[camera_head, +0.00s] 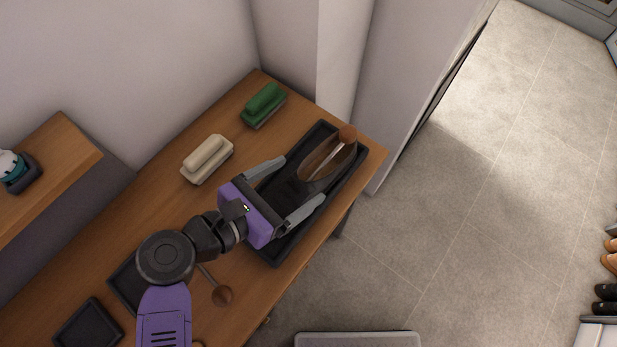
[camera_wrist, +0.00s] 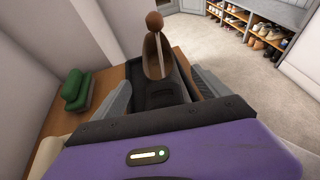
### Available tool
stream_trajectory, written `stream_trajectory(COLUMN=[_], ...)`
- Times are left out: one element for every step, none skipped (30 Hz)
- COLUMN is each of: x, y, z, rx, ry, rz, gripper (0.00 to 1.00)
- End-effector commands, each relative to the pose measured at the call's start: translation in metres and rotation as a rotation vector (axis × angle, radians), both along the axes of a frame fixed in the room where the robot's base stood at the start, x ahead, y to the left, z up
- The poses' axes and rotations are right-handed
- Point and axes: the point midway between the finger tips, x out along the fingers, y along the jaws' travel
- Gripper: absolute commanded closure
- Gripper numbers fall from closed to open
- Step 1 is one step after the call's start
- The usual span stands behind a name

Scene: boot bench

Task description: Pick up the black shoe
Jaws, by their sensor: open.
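The black shoe (camera_head: 322,165) lies in a black tray (camera_head: 361,162) on the wooden bench. Its brown-lined opening faces up at the far end, with a rod and a round wooden knob (camera_head: 347,133) sticking out of it. The shoe's dark toe part points back towards my gripper and blends with the tray. My gripper (camera_head: 303,182) is open, its two grey fingers spread on either side of the shoe's near part, with nothing held. In the wrist view, the shoe (camera_wrist: 158,93) stands between the fingers; I cannot tell whether they touch it.
A green brush (camera_head: 263,104) and a cream brush (camera_head: 207,158) sit on the bench (camera_head: 165,180) behind the tray. Another wooden knob on a rod (camera_head: 222,295) shows beside my arm. A small black tray (camera_head: 88,328) is at lower left. A wall bounds the far end; open floor lies right.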

Motion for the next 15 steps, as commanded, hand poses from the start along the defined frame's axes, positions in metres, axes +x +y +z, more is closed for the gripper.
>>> stream_trajectory(x=[0.004, 0.006, 0.010, 0.012, 0.015, 0.019, 0.021, 0.023, 0.025, 0.027, 0.028, 0.029, 0.029, 0.029, 0.029], y=[-0.005, -0.008, -0.012, -0.015, -0.018, -0.021, -0.024, -0.025, -0.027, -0.029, -0.030, -0.031, -0.031, -0.031, -0.031], z=[0.000, -0.001, -0.004, -0.006, -0.009, -0.012, -0.014, -0.015, -0.018, -0.019, -0.020, -0.021, -0.021, -0.022, -0.022], rx=[-0.003, -0.004, -0.004, -0.006, -0.005, -0.004, -0.005, -0.004, -0.003, -0.001, -0.002, -0.002, -0.002, -0.002, -0.001], ry=[0.000, 0.000, 0.000, 0.000, 0.001, 0.000, 0.000, 0.000, 0.002, 0.001, 0.002, 0.002, 0.002, 0.002, 0.001], rz=[-0.001, -0.002, -0.002, -0.002, -0.002, -0.002, -0.001, 0.000, 0.000, 0.001, 0.000, 0.000, 0.000, 0.000, 0.001], gripper=[0.14, 0.14, 0.14, 0.14, 0.14, 0.14, 0.14, 0.14, 0.14, 0.14, 0.14, 0.14, 0.14, 0.14, 0.14])
